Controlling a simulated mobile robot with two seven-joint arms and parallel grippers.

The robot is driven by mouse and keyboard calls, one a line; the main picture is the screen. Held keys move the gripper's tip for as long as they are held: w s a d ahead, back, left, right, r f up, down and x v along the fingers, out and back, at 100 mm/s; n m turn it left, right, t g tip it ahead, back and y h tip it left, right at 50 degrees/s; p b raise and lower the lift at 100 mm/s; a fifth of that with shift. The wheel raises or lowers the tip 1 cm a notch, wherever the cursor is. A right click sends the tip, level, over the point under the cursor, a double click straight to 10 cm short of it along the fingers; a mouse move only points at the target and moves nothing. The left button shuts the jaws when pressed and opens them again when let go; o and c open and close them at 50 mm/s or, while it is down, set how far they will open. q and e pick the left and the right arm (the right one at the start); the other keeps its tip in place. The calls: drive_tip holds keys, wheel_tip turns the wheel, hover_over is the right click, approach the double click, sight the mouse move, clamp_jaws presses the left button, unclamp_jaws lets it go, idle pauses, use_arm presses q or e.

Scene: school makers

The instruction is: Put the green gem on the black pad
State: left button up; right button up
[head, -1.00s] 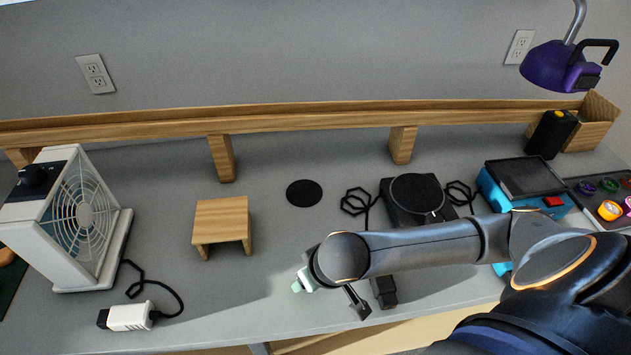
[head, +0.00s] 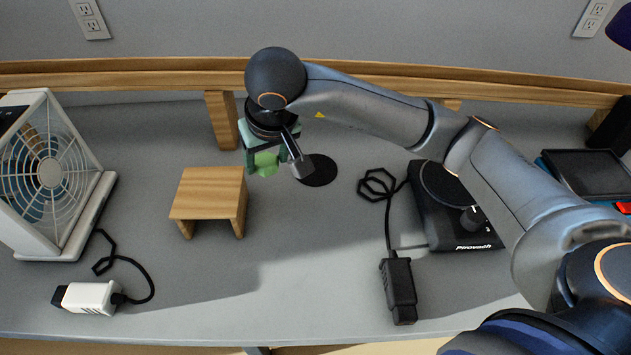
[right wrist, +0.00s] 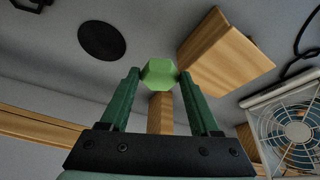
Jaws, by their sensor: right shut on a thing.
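The green gem (right wrist: 159,73) is pinched between the fingertips of my right gripper (right wrist: 159,78) in the right wrist view. In the head view the gem (head: 266,162) shows below my right gripper (head: 270,158), held above the bench. The black pad (head: 320,171) is a flat round disc on the bench, just right of the gripper and partly covered by it. The pad also shows at the upper left of the right wrist view (right wrist: 102,41), clear of the gem. My left gripper is not in view.
A small wooden stand (head: 208,193) is left of the gripper. A wooden shelf (head: 150,75) on posts runs along the back. A white fan (head: 52,170) stands at the left. A black device (head: 440,225) and a corded black plug (head: 399,290) are at the right. The front middle is clear.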

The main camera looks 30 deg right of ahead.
drive_tip(key=shift+w+a+r+b, duration=0.2)
drive_tip(key=shift+a+r+b, duration=0.05)
drive_tip(key=shift+r, duration=0.35)
drive_tip(key=shift+w+a+r+b, duration=0.2)
drive_tip(key=shift+a+r+b, duration=0.05)
drive_tip(key=shift+r, duration=0.3)
drive_tip(key=w+d+f, duration=0.2)
drive_tip(key=d+f, duration=0.2)
drive_tip(key=d, duration=0.5)
hover_over(318, 173)
drive_tip(key=a, duration=0.1)
drive_tip(key=f, duration=0.4)
drive_tip(key=shift+s+a, duration=0.1)
drive_tip(key=shift+s, duration=0.1)
drive_tip(key=shift+w+d+f, duration=0.15)
drive_tip(key=shift+d+f, duration=0.2)
drive_tip(key=shift+f, duration=0.1)
drive_tip(key=shift+w+d+f+b, duration=0.1)
drive_tip(key=shift+d+f+b, duration=0.1)
drive_tip(key=shift+f, duration=0.75)
drive_tip(key=shift+d+f+b, duration=0.15)
drive_tip(key=shift+f, duration=0.8)
drive_tip(key=shift+f, duration=0.15)
drive_tip(key=o, duration=1.3)
drive_tip(key=shift+o, duration=0.2)
